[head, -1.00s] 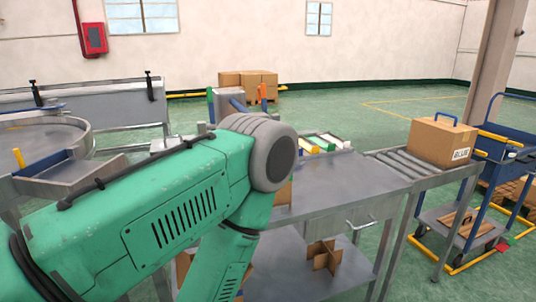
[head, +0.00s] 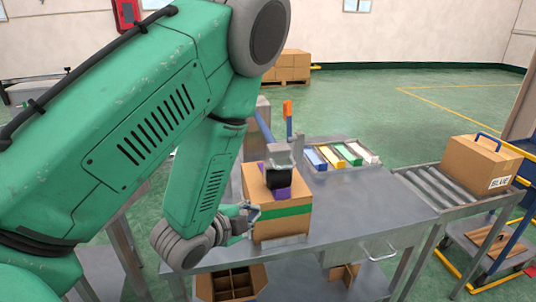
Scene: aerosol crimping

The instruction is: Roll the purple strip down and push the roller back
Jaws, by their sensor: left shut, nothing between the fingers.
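A cardboard box (head: 262,228) with a green band (head: 285,212) around its side stands on the metal table. A purple strip (head: 272,193) shows on top of the box, partly covered by a dark block with a grey upper part (head: 280,176). This block looks like the roller, but I cannot be sure. My left gripper (head: 247,217) is at the left side of the box, close to its front left edge. Its fingers are shut and empty. I cannot tell whether it touches the box. My right gripper is out of view.
A tray of blue, yellow, green and white pieces (head: 341,155) lies at the back of the metal table (head: 370,205). A roller conveyor (head: 437,187) on the right carries a box labelled BLUE (head: 480,164). A divided carton (head: 231,283) sits below. The table's right part is clear.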

